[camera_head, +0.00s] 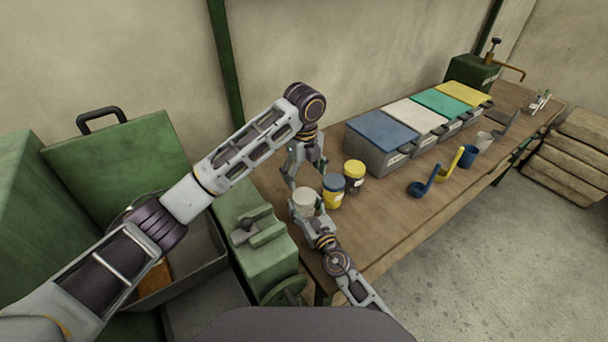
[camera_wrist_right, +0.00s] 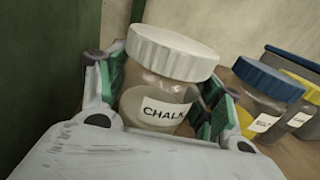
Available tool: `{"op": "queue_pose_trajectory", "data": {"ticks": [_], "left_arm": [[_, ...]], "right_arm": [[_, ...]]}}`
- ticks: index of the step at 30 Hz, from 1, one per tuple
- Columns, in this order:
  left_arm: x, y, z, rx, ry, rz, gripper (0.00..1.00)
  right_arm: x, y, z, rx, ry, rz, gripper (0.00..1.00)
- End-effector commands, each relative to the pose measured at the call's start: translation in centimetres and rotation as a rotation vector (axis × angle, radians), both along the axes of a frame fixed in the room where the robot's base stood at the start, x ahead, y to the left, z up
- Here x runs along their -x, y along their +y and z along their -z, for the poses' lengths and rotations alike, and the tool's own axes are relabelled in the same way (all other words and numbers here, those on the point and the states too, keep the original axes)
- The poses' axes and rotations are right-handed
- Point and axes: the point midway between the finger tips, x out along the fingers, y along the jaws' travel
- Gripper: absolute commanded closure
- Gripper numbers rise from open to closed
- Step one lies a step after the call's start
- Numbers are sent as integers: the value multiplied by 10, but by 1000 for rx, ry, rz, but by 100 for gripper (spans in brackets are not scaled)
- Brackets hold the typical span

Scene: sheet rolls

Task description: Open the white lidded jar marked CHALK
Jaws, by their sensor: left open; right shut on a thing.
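The jar marked CHALK (camera_wrist_right: 158,112) is a clear jar with brownish contents, standing at the near left end of the bench. Its white ribbed lid (camera_wrist_right: 172,50) is on; in the head view the lid (camera_head: 304,197) shows from above. My right gripper (camera_wrist_right: 158,95) is shut around the jar's body below the lid, one finger on each side; the head view also shows this gripper (camera_head: 307,210). My left gripper (camera_head: 305,174) is open, pointing down just above and behind the lid. It looks empty and apart from the lid.
A blue-lidded jar (camera_head: 333,191) and a yellow-lidded jar (camera_head: 354,176) stand close right of the white one. Lidded bins (camera_head: 381,150) line the wall. A green vise-like machine (camera_head: 262,248) is at left.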

Motion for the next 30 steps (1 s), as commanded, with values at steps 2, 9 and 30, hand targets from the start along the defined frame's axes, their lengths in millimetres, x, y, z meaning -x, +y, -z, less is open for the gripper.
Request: {"op": "queue_pose_trajectory", "data": {"ticks": [2, 9, 30], "left_arm": [[4, 1, 0, -3, 19, 5, 19], [6, 2, 0, -6, 29, 7, 19], [6, 2, 37, -7, 30, 6, 19]], "right_arm": [[0, 0, 0, 0, 1, 0, 100], [0, 0, 0, 0, 1, 0, 100], [0, 0, 0, 0, 1, 0, 100]]}}
